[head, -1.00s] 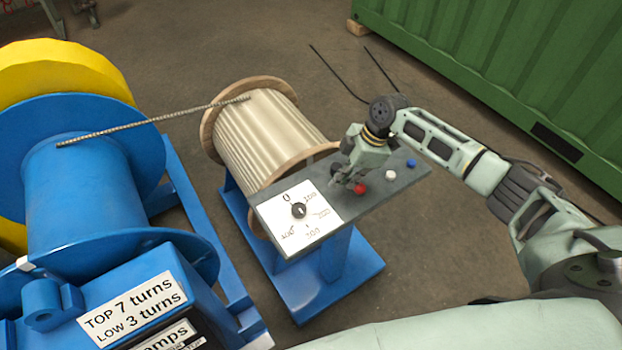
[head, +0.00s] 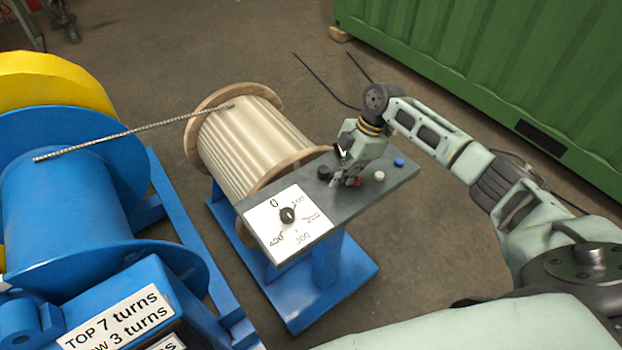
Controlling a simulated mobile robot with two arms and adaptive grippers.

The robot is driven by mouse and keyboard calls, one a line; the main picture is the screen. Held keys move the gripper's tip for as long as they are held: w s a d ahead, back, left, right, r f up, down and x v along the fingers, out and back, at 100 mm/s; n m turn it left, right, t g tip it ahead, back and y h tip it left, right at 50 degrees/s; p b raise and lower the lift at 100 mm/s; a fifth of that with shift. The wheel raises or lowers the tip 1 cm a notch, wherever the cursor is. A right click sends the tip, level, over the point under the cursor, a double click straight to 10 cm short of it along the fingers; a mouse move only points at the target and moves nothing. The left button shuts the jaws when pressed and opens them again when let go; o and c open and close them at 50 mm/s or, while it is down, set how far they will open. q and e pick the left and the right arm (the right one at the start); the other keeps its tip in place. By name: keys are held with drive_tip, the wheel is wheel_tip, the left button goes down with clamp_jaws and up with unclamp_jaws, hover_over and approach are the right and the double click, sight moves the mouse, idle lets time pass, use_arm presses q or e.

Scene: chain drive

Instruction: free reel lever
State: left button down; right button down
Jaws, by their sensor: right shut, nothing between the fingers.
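A grey control panel (head: 393,171) stands on a blue stand in front of a wooden cable reel (head: 243,134). The panel carries a black knob (head: 324,172), a red knob (head: 358,182), a white knob (head: 379,176), a blue knob (head: 398,162) and a white dial plate (head: 262,223) with a black pointer knob (head: 288,215). No part is clearly recognisable as a reel lever. My right gripper (head: 344,181) is shut and empty at the red knob, partly hiding it; I cannot tell whether they touch. My left gripper is not in view.
A blue winch drum (head: 60,205) with labels stands at left, joined to the reel by a rope or chain (head: 135,131). A yellow drum (head: 50,82) is behind it. A green container (head: 500,70) stands at upper right.

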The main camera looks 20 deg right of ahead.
idle(0.3)
